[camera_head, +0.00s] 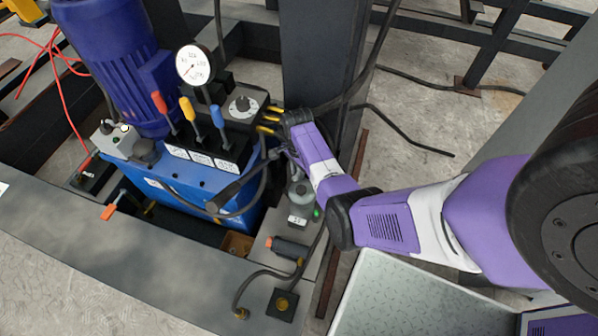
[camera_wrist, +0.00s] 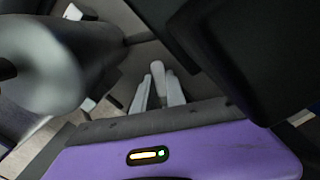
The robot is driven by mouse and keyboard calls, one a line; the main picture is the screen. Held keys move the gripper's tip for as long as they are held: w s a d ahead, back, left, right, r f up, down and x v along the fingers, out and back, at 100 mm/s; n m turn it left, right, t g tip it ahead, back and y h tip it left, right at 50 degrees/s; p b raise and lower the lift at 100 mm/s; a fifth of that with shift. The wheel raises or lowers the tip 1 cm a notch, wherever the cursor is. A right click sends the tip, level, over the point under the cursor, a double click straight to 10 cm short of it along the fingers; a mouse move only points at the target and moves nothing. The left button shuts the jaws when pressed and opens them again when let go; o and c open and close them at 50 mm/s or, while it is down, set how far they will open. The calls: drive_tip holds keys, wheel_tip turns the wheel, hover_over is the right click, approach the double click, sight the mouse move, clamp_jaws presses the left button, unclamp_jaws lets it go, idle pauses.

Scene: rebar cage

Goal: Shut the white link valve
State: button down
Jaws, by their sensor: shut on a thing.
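My gripper (camera_head: 284,153) is at the right side of the blue hydraulic unit, low beside the black hoses and the yellow-tipped fittings. In the wrist view my gripper (camera_wrist: 157,88) shows two pale fingers closed on a slim white piece (camera_wrist: 160,68), which looks like the white link valve's handle. The valve's body and its angle cannot be made out. In the head view, I cannot pick out the white handle; my gripper and the hoses cover that spot.
Red, yellow and blue levers (camera_head: 188,110) and a round gauge (camera_head: 194,64) stand left of my gripper. A blue motor (camera_head: 118,60) rises behind. A dark steel column (camera_head: 318,70) stands close behind my wrist. A grey beam (camera_head: 120,262) runs in front.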

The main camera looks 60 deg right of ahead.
idle(0.3)
drive_tip(key=c, duration=1.4)
unclamp_jaws()
drive_tip(key=shift+o, duration=0.2)
drive_tip(key=shift+r, duration=0.1)
wheel_tip(320, 180, up, 8)
drive_tip(key=p, duration=0.2)
drive_tip(key=shift+f+p, duration=0.2)
drive_tip(key=shift+p, duration=0.2)
drive_tip(key=shift+c, duration=0.5)
